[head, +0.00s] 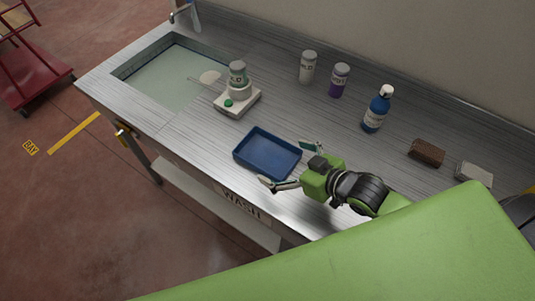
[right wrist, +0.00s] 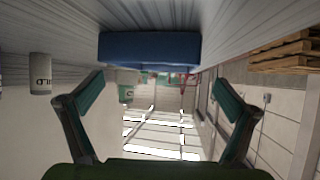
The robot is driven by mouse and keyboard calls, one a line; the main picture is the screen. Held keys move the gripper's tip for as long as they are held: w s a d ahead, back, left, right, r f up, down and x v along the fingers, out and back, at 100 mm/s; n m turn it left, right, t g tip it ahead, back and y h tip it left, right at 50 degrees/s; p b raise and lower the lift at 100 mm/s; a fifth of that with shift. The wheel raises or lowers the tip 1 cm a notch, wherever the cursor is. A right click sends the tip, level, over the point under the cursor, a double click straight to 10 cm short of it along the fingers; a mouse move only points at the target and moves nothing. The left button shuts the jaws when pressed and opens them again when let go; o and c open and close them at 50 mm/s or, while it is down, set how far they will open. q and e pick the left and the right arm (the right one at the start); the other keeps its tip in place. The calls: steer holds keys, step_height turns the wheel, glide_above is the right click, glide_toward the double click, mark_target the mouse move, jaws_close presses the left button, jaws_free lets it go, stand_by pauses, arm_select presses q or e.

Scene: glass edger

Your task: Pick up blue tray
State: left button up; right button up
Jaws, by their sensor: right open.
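The blue tray (head: 267,153) lies flat on the metal counter, near its front edge, and looks empty. My right gripper (head: 289,164) is open at the tray's right end, one finger toward the back and one toward the front edge. In the right wrist view the tray (right wrist: 150,47) shows ahead of the open fingers (right wrist: 160,100), with nothing between them. I cannot tell whether a finger touches the tray. My left gripper is not in view.
A sink (head: 178,78) is at the left. A small device with a green button (head: 238,97) stands behind the tray. A white jar (head: 307,67), purple jar (head: 339,80), blue bottle (head: 376,110), brown block (head: 427,152) and grey block (head: 474,174) stand along the back and right.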

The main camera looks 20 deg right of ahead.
mark_target(271, 160)
steer(key=w, duration=0.1)
steer(key=w+a+f+p, duration=0.1)
steer(key=w, duration=0.2)
steer(key=shift+a+f+p, duration=0.15)
steer(key=shift+a+p, duration=0.1)
steer(key=shift+p, duration=0.1)
steer(key=shift+w+a+f, duration=0.2)
steer(key=shift+w+f, duration=0.05)
steer(key=shift+w, duration=0.1)
steer(key=shift+s, duration=0.1)
steer(key=c, duration=1.1)
steer(key=shift+r, duration=0.1)
steer(key=c, duration=0.4)
steer(key=shift+r, duration=0.1)
